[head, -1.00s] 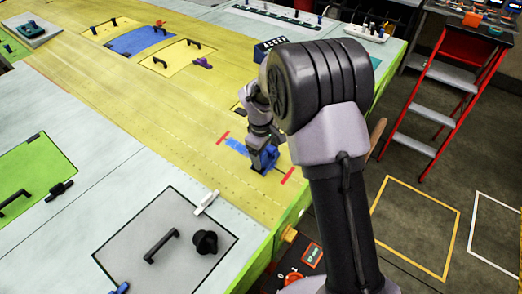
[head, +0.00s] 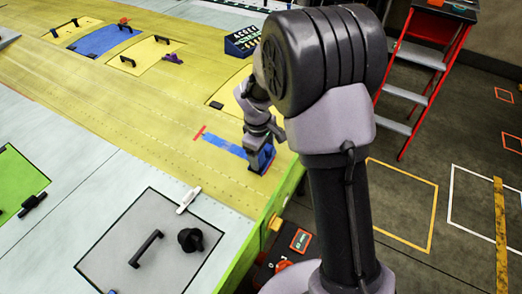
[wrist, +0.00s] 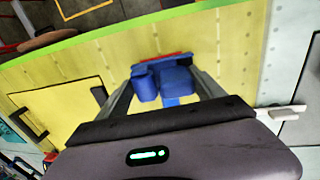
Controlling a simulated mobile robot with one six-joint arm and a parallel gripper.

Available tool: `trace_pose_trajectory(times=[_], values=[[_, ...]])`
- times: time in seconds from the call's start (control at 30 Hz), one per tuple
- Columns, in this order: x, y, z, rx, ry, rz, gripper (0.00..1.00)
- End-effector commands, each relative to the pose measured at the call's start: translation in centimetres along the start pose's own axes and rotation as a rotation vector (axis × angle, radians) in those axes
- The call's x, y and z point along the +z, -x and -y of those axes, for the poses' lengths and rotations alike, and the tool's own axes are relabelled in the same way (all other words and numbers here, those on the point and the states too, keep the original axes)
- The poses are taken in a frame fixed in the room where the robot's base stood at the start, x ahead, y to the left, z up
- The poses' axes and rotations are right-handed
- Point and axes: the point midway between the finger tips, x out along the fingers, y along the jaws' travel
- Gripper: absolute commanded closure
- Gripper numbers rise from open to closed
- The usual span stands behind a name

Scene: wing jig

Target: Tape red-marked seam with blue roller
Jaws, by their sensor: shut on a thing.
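The blue roller (head: 261,159) is in my gripper (head: 262,148), low against the yellow wing panel near its right edge. In the wrist view my gripper (wrist: 165,90) has its fingers on both sides of the blue roller (wrist: 176,80). A strip of blue tape (head: 222,145) lies on the panel from near the left red mark (head: 199,132) to the roller. The right red mark is partly hidden by the roller; a red strip (wrist: 165,56) shows just beyond the roller in the wrist view. I cannot see the roller's contact with the surface.
A grey hatch (head: 125,262) with a black handle and knob lies at front left, a white tool (head: 188,200) beside it. Right of the green edge (head: 287,190) is floor, with a red stepladder (head: 415,85).

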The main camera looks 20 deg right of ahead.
Motion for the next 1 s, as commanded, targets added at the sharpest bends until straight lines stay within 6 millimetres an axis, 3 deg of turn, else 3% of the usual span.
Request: trace_pose_trajectory(times=[0.5, 0.8, 1.0], values=[[-0.1, 6.2, -0.1, 0.001, 0.0, -0.001, 0.54], [0.0, 6.2, 0.0, 0.001, 0.0, 0.0, 0.54], [-0.1, 8.6, -0.1, 0.001, 0.0, -0.001, 0.54]])
